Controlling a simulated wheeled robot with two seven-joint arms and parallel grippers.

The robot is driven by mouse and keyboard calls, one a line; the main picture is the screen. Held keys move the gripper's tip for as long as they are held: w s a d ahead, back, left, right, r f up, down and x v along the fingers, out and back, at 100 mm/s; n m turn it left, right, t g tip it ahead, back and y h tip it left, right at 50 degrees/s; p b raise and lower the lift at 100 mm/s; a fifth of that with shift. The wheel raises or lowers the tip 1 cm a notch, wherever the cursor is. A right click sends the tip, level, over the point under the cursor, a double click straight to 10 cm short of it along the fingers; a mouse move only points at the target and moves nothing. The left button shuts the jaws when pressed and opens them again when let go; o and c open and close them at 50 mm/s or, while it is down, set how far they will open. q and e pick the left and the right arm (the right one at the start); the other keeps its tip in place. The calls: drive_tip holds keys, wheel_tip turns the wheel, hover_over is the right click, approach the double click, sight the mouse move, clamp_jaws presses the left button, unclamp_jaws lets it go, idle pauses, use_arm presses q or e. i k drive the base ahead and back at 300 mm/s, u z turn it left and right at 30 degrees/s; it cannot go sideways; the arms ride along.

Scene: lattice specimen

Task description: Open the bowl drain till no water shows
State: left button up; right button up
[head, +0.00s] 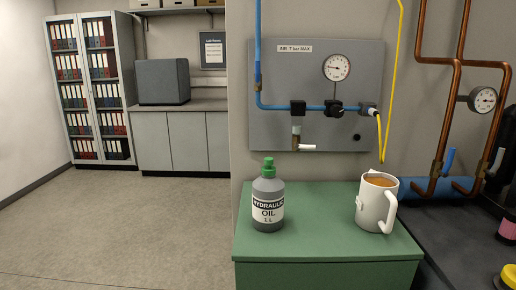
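A grey panel (270,85) labelled "AIR 7 bar MAX" hangs on the wall at the centre. On it, below a black block (298,107) in the blue air line (259,60), hangs a small bowl-like part (296,129), pale above and brownish below. A short white lever (307,147) sticks out to the right at its lower end and looks about level. The part is too small to tell whether water shows inside. Neither of my grippers is in view.
A green-topped cabinet (315,244) below the panel carries a hydraulic oil bottle (268,206) and a filled mug (372,207). A yellow hose (391,85) hangs right of the panel. Copper pipes (454,110) stand at the right. Floor at left is clear.

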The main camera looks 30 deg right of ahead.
sight(297, 146)
drive_tip(key=u, duration=0.4)
drive_tip(key=i, duration=1)
drive_tip(key=z, duration=2.15)
